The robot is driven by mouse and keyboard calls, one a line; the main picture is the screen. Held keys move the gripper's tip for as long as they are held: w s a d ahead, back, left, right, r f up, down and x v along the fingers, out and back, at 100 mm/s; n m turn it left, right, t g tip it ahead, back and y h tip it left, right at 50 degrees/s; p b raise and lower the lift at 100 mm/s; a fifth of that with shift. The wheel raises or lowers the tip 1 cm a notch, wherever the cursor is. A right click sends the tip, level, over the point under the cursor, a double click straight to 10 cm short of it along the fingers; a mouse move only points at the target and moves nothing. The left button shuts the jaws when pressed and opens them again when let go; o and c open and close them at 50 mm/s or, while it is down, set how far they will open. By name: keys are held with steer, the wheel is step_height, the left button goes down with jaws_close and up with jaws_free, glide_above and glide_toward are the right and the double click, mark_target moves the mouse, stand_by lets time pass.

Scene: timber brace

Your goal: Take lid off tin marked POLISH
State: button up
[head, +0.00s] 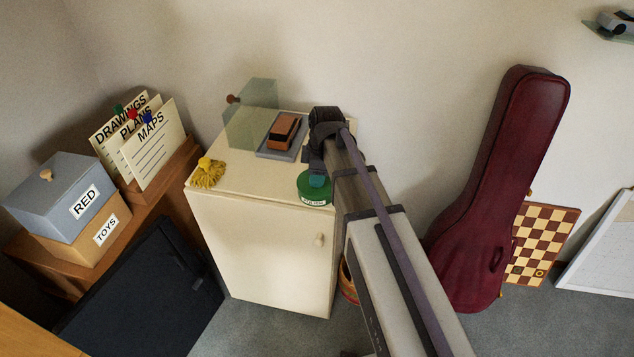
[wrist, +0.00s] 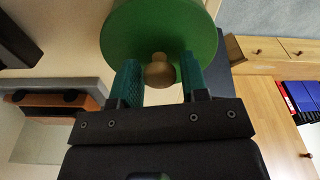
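The round green tin marked POLISH (head: 313,201) stands near the front right corner of the cream cabinet's top. In the wrist view its green lid (wrist: 150,30) fills the top, with a small brass knob (wrist: 159,72) in the middle. My gripper (head: 317,180) is right over the tin in the head view and hides the knob there. In the wrist view my gripper's teal fingers (wrist: 160,80) stand on either side of the knob, with narrow gaps showing, so it looks open. The lid sits on the tin.
The cream cabinet (head: 260,250) also bears a yellow mop-like duster (head: 208,173), a greenish see-through box (head: 252,115) and a brown block on a grey tray (head: 262,151). A dark red guitar case (head: 480,210) leans on the wall to the right.

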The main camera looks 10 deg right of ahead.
steer(key=c, duration=0.6)
